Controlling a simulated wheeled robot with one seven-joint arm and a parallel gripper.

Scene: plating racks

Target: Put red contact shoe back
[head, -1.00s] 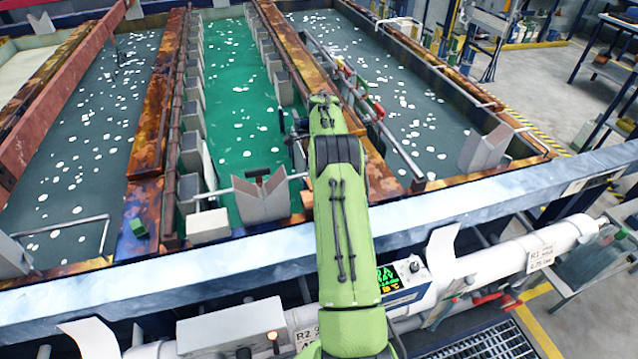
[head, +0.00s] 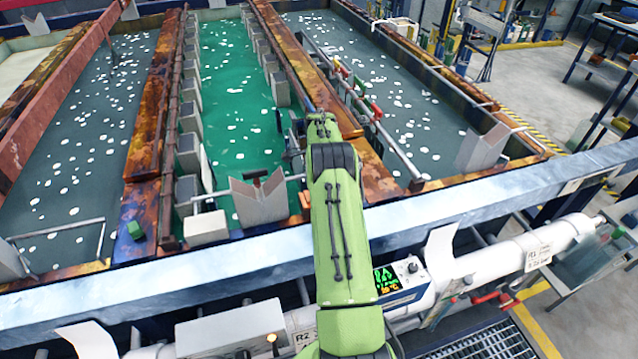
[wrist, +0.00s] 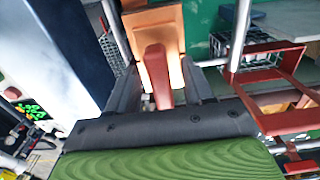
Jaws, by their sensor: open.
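In the wrist view, a red-brown upright piece (wrist: 157,75) stands between the fingers of my gripper (wrist: 160,86), in front of an orange block (wrist: 152,25). It may be the red contact shoe, but I cannot be sure. The fingers are apart, one on each side of it, and open. In the head view, my gripper (head: 292,152) is partly hidden beside my green arm, above the near end of the green tank. A small orange piece (head: 305,199) shows beside my arm. Small red, yellow and green pieces (head: 362,96) sit along the rail to the right.
A green-liquid tank (head: 240,130) lies between rusty walls, with grey-liquid tanks on both sides. A grey V-shaped holder (head: 258,203) stands at its near end. A pale blue beam (head: 450,213) crosses in front. A red-brown frame (wrist: 285,90) is close on the right in the wrist view.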

